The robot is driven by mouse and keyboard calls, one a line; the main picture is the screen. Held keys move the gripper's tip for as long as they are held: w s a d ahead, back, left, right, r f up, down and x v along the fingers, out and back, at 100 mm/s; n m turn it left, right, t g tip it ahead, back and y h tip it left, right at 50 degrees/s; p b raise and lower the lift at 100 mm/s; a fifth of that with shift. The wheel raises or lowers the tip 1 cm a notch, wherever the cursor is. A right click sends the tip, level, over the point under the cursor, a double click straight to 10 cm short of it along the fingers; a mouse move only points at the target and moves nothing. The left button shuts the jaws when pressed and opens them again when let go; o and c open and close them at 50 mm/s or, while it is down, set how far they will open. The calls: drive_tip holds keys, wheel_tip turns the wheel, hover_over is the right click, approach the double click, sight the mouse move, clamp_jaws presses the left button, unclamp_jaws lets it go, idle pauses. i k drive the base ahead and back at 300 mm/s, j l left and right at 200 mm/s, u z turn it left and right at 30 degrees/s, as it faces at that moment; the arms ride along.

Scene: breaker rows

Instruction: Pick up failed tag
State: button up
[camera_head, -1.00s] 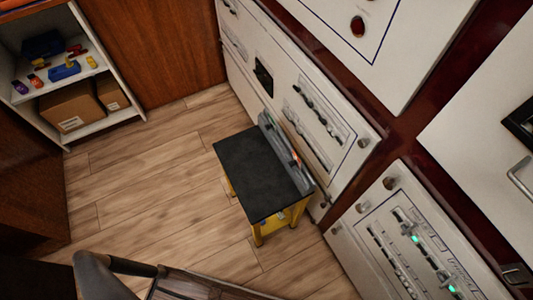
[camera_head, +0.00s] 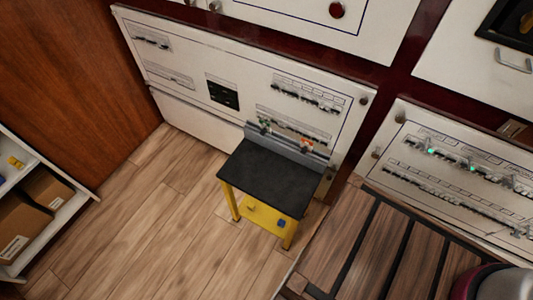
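I cannot make out for sure which thing is the failed tag. A small orange-red item (camera_head: 305,143) and a small green-and-white item (camera_head: 265,125) show at the grey rail (camera_head: 285,146) along the back edge of a black-topped yellow stand (camera_head: 268,180). Both are too small to identify. A small blue item (camera_head: 281,223) is on the stand's yellow lower shelf (camera_head: 262,214). My gripper is not in view.
The stand is close to a white breaker panel (camera_head: 180,62). Another breaker panel (camera_head: 440,150) with green lights is at right. A white shelf with cardboard boxes (camera_head: 20,225) is at left. Wooden floor (camera_head: 170,215) is clear left of the stand.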

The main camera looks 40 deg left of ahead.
sight(305, 147)
drive_tip(key=i+l+u, duration=0.15)
drive_tip(key=u, duration=0.7)
drive_tip(key=i+l+u, duration=0.1)
drive_tip(key=l+u, duration=0.45)
drive_tip(key=u, duration=0.15)
drive_tip(key=l+u, duration=0.35)
drive_tip(key=k+j+z, duration=0.1)
drive_tip(key=z, duration=0.2)
drive_tip(key=j+z, duration=0.25)
drive_tip(key=z, duration=0.5)
drive_tip(key=i+z, duration=0.1)
drive_tip(key=z, duration=0.4)
drive_tip(key=l+z, duration=0.1)
drive_tip(key=z, duration=0.35)
drive_tip(key=i+z, duration=0.1)
drive_tip(key=z, duration=0.9)
drive_tip(key=u, duration=0.5)
drive_tip(key=k+u, duration=0.1)
drive_tip(key=u, duration=0.85)
drive_tip(key=k+u, duration=0.1)
drive_tip(key=u, duration=0.9)
drive_tip(key=l+u, duration=0.1)
drive_tip(key=u, duration=0.25)
drive_tip(key=l+u, duration=0.1)
drive_tip(key=u, duration=0.25)
